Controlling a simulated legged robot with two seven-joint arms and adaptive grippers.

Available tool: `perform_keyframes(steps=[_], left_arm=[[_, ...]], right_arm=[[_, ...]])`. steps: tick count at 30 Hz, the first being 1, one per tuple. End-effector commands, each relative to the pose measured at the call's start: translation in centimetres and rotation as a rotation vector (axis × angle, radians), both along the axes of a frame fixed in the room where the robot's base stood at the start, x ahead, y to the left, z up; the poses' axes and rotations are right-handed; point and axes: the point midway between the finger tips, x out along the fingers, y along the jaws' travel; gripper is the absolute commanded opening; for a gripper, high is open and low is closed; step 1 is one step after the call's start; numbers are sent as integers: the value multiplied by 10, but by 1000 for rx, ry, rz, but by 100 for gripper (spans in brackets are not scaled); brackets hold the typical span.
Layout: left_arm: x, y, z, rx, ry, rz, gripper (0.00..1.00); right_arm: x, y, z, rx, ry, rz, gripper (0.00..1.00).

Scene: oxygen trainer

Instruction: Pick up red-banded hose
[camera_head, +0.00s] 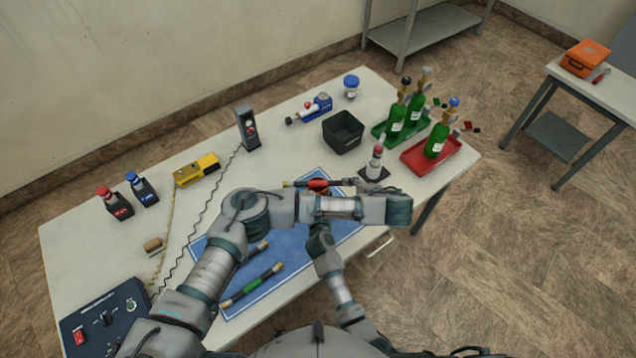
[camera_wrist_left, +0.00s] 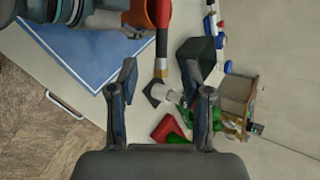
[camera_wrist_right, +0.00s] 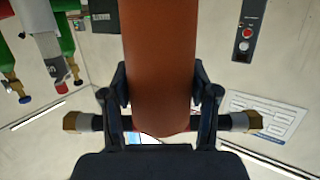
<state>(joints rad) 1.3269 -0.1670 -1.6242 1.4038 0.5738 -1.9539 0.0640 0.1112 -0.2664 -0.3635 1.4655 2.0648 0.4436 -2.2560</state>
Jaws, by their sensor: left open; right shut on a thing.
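The red-banded hose (camera_head: 317,183), black with brass ends, shows beyond my left arm near the top edge of the blue mat. My right gripper (camera_wrist_right: 160,88) is shut on it; the hose's ends stick out on both sides in the right wrist view. An orange-brown cylinder fills the middle of that view and hides the hose's centre. In the left wrist view the hose's red part (camera_wrist_left: 162,42) shows at the top. My left gripper (camera_wrist_left: 160,72) is open and empty there. My left arm crosses the head view and hides much of the right gripper.
A black bin (camera_head: 343,131), a green tray (camera_head: 384,133) and a red tray (camera_head: 416,160) with bottles stand toward the right. A control box (camera_head: 105,318) is at lower left.

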Motion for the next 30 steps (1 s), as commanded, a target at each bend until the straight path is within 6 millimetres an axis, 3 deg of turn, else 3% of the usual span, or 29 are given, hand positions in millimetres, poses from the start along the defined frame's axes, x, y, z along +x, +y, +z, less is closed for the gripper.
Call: perform_keyframes(steps=[18,28,30], left_arm=[[57,32,-55,-2,-1,7,49],[64,36,-62,-3,-1,6,49],[64,36,-62,-3,-1,6,34]], right_arm=[[0,0,1,0,-2,1,24],[0,0,1,0,-2,1,24],[0,0,1,0,-2,0,24]])
